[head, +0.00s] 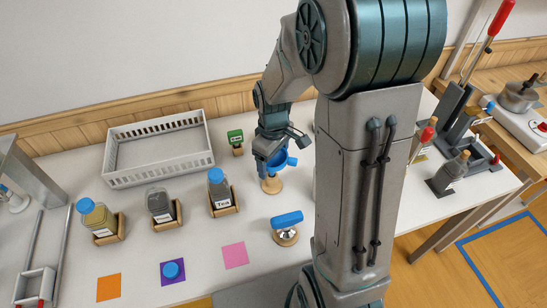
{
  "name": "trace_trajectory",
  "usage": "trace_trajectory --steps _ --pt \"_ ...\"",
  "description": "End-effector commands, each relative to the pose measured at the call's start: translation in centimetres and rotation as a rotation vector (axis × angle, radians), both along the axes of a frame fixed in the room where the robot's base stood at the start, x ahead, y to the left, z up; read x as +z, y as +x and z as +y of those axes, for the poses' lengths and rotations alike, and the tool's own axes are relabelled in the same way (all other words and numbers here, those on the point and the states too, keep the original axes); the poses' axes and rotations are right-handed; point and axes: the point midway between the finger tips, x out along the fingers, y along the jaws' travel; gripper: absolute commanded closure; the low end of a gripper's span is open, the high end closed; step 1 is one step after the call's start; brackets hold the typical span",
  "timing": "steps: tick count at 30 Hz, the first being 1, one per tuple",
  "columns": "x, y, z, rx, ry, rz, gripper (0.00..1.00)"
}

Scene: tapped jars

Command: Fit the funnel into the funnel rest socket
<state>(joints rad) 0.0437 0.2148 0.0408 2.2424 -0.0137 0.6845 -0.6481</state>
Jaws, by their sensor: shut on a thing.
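The blue funnel (284,159) is in my gripper (270,156), which is shut on it near the middle of the table. The small round wooden funnel rest (271,186) stands on the table directly below the funnel in the picture. The funnel's lower end is close to the top of the rest. From this view I cannot tell whether it is inside the socket, touching it or just above it. My gripper and the funnel partly hide the socket.
A white basket (110,160) and a green device (235,136) are behind. A blue-handled item (287,219) stands in front. My arm hides part of the table.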

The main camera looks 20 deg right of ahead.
Motion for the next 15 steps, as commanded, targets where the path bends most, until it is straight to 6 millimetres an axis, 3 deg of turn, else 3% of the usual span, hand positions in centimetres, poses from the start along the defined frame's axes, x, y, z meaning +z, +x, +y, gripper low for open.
trace_trajectory --steps 15 --pt "-1.4 0.0 0.0 0.000 0.000 0.000 0.55"
